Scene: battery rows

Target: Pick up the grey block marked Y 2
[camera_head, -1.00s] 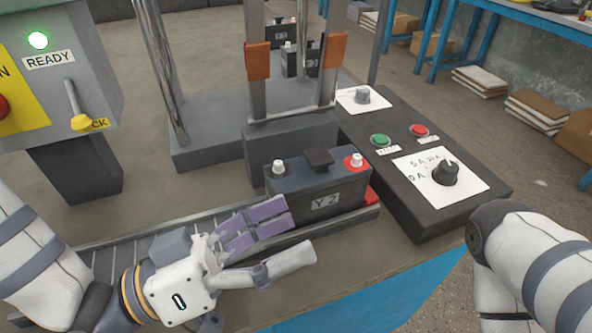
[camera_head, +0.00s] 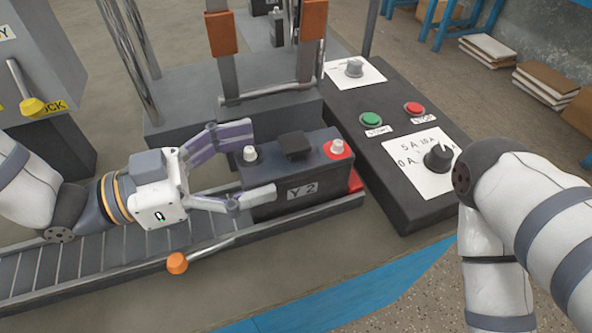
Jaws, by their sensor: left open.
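The grey block marked Y 2 (camera_head: 268,204) sits upright at the right end of the roller track, its label facing me. It has two white terminals, the right one on a red ring, and a dark knob between them. My left gripper (camera_head: 262,160) is open at the block's left end. One finger lies along the far side near the left terminal and the other lies in front of the near side. Contact cannot be told. My right arm comes in at the right; its gripper is out of view.
The roller track (camera_head: 95,257) runs left from the block, with an orange-knobbed lever (camera_head: 177,263) at its front. A control box (camera_head: 392,190) with buttons and a dial stands at the right. A metal frame with orange pads (camera_head: 222,33) rises behind the block.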

